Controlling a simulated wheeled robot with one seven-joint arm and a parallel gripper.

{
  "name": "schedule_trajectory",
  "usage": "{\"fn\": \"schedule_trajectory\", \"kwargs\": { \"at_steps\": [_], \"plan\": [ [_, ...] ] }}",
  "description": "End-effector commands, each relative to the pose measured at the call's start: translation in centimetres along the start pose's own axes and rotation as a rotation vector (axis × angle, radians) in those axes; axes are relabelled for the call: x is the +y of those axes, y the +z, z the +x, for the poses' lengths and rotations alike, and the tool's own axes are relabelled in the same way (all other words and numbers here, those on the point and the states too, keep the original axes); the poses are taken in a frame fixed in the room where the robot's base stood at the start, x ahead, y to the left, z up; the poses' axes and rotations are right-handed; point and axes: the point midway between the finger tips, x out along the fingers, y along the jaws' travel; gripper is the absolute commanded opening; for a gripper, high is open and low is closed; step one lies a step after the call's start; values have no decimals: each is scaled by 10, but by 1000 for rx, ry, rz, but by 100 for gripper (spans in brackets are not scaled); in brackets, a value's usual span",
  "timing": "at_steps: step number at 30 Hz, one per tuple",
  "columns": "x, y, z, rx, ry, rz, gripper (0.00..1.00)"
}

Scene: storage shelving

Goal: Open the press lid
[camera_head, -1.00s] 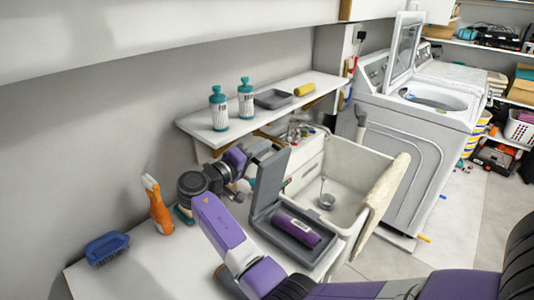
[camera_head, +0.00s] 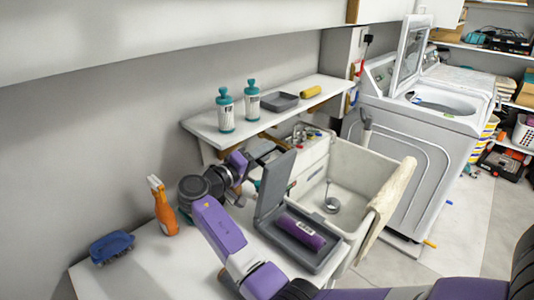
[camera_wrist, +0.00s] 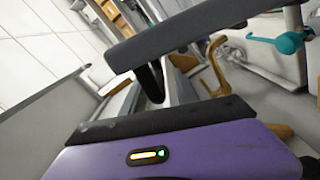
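The press is a grey box whose base (camera_head: 325,262) lies on the white counter beside the sink. Its flat grey lid (camera_head: 275,182) stands raised, roughly upright, on the base's left side. A purple labelled item (camera_head: 301,232) lies in the base. My gripper (camera_head: 268,152) is behind and left of the lid, near its upper edge. Its dark fingers look apart, and I see nothing held between them. The lid partly hides the gripper, so I cannot tell whether they touch. In the wrist view, dark bars show above my purple gripper body.
An orange spray bottle (camera_head: 163,207) and a blue brush (camera_head: 111,247) are on the counter at left. A wall shelf (camera_head: 215,132) with two teal-capped bottles is close behind my gripper. The sink (camera_head: 362,172) and a washing machine (camera_head: 405,147) are to the right.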

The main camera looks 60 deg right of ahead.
Motion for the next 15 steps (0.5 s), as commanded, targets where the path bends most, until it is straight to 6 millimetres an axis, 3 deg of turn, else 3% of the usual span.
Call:
{"fn": "schedule_trajectory", "kwargs": {
  "at_steps": [9,15],
  "plan": [
    [-3,0,-51,2,-2,-1,36],
    [-2,1,-66,1,-1,-1,36]
  ]
}}
